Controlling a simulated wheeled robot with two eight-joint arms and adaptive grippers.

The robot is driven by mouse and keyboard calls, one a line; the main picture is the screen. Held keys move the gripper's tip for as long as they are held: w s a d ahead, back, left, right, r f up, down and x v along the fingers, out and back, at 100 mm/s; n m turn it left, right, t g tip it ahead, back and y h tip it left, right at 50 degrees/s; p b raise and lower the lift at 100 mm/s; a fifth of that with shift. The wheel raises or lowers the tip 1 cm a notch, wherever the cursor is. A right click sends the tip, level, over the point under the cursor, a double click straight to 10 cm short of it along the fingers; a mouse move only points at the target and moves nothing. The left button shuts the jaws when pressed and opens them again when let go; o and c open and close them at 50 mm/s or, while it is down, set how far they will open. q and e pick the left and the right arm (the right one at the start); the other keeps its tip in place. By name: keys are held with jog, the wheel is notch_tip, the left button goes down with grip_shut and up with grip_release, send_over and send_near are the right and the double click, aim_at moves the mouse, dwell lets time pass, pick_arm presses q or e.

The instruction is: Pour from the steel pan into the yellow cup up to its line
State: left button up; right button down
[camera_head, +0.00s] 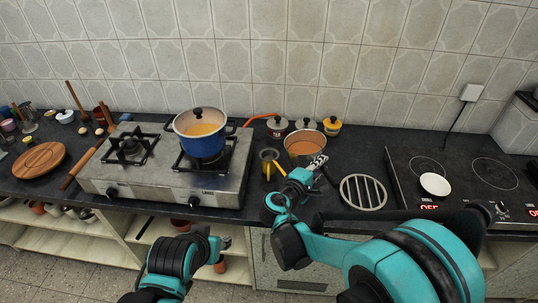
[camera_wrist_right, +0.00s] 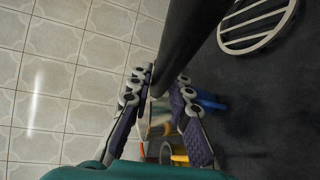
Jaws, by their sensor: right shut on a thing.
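The steel pan (camera_head: 292,146) with orange-brown liquid stands roughly level at the back of the counter, right of the stove. My right gripper (camera_head: 318,162) is shut on its dark handle, which runs between the fingers in the wrist view (camera_wrist_right: 185,45). Whether the pan touches the counter I cannot tell. The yellow cup appears to be the small grey tumbler with yellow parts (camera_head: 270,156), left of the pan; its yellow also shows in the wrist view (camera_wrist_right: 180,158). Its line and contents are unclear. My left gripper (camera_head: 224,244) is low in front of the counter, its jaws unclear.
A blue pot (camera_head: 205,143) with a lid stands on the gas stove (camera_head: 160,181). Lidded canisters (camera_head: 332,126) stand behind the pan.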

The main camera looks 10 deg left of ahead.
jog(key=shift+a+r, duration=0.2)
jog(key=shift+r, duration=0.05)
dwell(0.7)
